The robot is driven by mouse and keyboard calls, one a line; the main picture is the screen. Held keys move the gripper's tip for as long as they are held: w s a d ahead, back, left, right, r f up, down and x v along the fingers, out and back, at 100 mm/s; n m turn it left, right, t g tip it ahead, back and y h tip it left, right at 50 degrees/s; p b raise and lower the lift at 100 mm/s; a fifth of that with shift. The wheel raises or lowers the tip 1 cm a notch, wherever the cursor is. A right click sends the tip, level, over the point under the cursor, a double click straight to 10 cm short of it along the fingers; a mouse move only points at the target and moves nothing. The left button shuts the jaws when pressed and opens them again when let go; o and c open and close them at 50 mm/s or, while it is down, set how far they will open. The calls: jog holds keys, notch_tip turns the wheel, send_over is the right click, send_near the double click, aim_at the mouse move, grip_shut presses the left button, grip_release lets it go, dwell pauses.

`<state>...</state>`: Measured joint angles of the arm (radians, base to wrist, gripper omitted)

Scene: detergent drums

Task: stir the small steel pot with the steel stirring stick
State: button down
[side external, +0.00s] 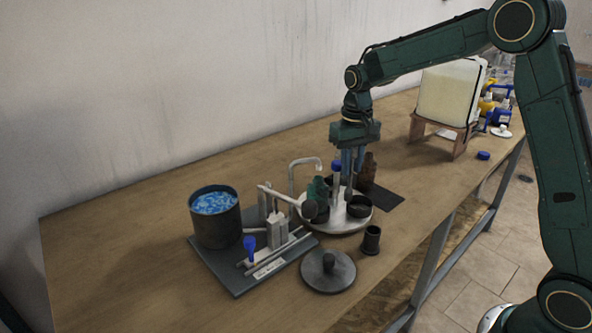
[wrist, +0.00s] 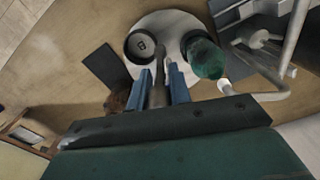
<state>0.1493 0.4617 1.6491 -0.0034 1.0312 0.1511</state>
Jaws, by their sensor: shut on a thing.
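My gripper (side external: 352,160) points down above the round pale plate (side external: 338,226). Its blue fingers are shut on the grey steel stirring stick (wrist: 158,88), which hangs down between them. A small round dark pot (side external: 359,207), which I take for the small steel pot, stands on the right of the plate. In the wrist view this pot (wrist: 142,46) is open, with a mark on its floor. The stick's lower end shows close to the pot's rim; I cannot tell whether it is inside or above. The fingers hide the stick's upper part.
A green bottle (wrist: 206,57) stands on the plate near the pot. A bent tap (side external: 292,172) and a rack (side external: 272,235) stand to the left, with a large blue-filled drum (side external: 216,215). A dark lid (side external: 328,271) and small cup (side external: 371,240) lie in front. The table's far left is clear.

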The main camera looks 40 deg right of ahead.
jog(key=shift+n+t, duration=0.4)
jog(key=shift+n, duration=0.2)
jog(key=r, duration=1.1)
jog(key=shift+a+r, duration=0.1)
jog(key=shift+a, duration=0.1)
jog(key=w+a+r, duration=0.2)
jog(key=a+r, duration=0.1)
jog(key=r, duration=0.2)
jog(key=w+a+f, duration=0.1)
jog(key=w+a, duration=0.2)
jog(key=a, duration=0.5)
jog(key=w+a+f+n+t+y, duration=0.1)
jog(key=w+a, duration=0.2)
jog(key=a, duration=0.5)
jog(key=w+a+f+n, duration=0.1)
jog(key=w+a, duration=0.3)
jog(key=a, duration=0.4)
jog(key=shift+a+f+t, duration=0.25)
jog(key=shift+f+t, duration=0.05)
jog(key=shift+f, duration=0.3)
jog(key=shift+f, duration=0.1)
jog(key=shift+s+d+f+x, duration=0.2)
jog(key=shift+s+x, duration=0.3)
jog(key=shift+x, duration=1.95)
jog(key=shift+s+d+f+x, duration=0.15)
jog(key=shift+s+x, duration=0.35)
jog(key=shift+x, duration=1.95)
jog(key=shift+s+d+f+x, duration=0.1)
jog(key=shift+s+d+x, duration=0.35)
jog(key=shift+x, duration=2)
